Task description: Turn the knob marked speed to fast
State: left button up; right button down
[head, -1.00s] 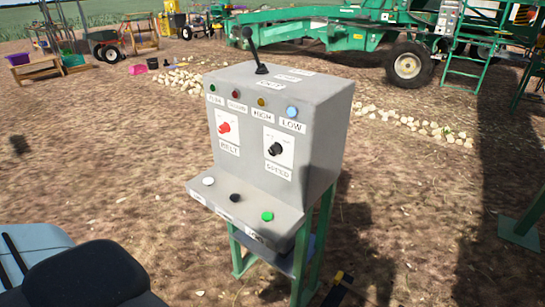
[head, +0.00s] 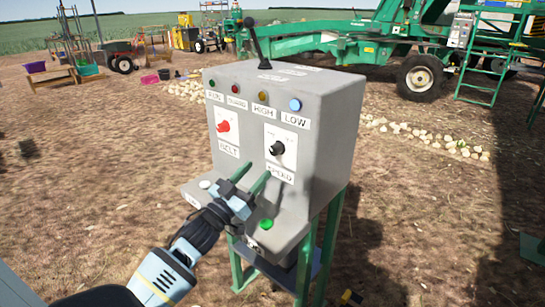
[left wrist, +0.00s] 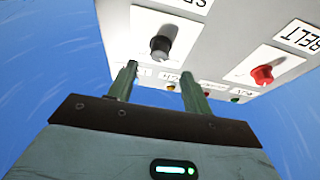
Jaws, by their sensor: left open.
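A grey control box (head: 330,130) stands on green legs. The black knob marked speed (head: 277,148) sits on a white plate on its front face, right of the red belt knob (head: 224,126). My left gripper (head: 256,173) is open and empty, below and left of the speed knob, apart from it. In the left wrist view the scene is upside down. There the speed knob (left wrist: 160,47) shows just beyond and between the two green fingers (left wrist: 157,78). The knob's exact setting is too small to read. My right gripper is not in view.
A black lever (head: 256,43) rises from the top. Green machinery (head: 370,45) stands behind. Open soil lies on both sides.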

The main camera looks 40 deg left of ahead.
aim_at(272, 153)
pick_arm(q)
jog(key=shift+p+x, duration=0.4)
jog(key=shift+x, duration=3.5)
jog(key=shift+f, duration=0.1)
jog(key=c, duration=1)
